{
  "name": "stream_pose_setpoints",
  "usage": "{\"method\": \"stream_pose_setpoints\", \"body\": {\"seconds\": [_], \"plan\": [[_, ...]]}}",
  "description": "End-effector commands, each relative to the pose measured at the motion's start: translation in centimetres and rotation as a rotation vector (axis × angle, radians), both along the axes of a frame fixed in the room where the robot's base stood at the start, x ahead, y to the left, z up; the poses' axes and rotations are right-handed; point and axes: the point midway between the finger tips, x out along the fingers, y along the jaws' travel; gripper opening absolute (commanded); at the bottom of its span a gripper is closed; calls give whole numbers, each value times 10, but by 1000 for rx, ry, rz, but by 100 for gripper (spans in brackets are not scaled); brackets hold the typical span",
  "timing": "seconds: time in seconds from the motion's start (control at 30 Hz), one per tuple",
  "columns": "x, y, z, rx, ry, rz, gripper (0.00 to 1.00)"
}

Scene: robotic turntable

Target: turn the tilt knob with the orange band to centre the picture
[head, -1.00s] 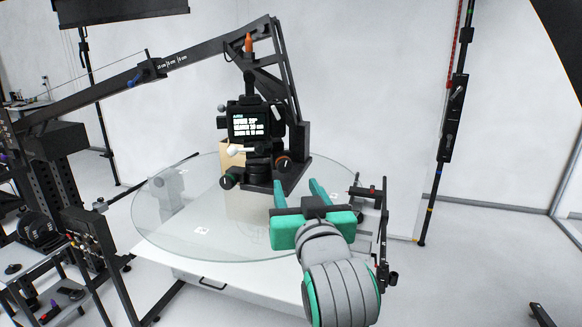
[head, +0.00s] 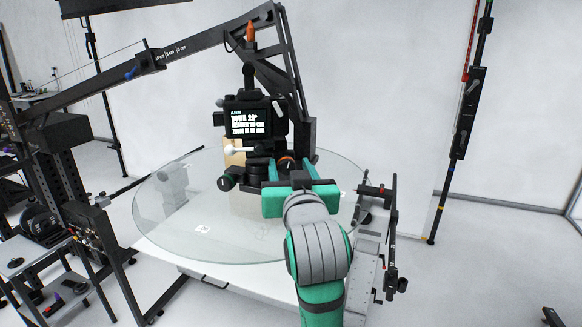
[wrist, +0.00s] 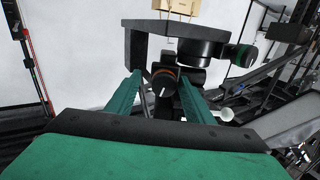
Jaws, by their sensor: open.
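The tilt knob with the orange band (head: 287,163) is on the right side of the black camera head, under the crane arm. In the wrist view the knob (wrist: 163,84) shows its dark face with a white mark, nearly upright. My gripper (head: 291,171) is open, its teal fingers pointing at the camera head. In the wrist view my gripper (wrist: 161,82) has one finger on each side of the knob, with gaps between; I cannot tell whether the tips reach past it.
The glass turntable (head: 165,225) lies below. The crane arm (head: 110,76) crosses the upper left. A black bracket (head: 391,235) stands right of my arm.

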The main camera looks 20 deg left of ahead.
Motion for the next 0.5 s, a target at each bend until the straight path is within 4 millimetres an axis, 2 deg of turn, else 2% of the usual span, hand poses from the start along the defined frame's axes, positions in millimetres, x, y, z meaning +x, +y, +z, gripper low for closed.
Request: {"method": "stream_pose_setpoints", "body": {"seconds": [0.2,0.37,0.43,0.47,0.5], "plan": [[-2,9,0,0,1,13,48],[-4,13,0,0,0,19,9],[-3,11,0,0,0,18,6],[-1,-1,0,0,0,6,7],[-1,2,0,-1,0,7,6]]}}
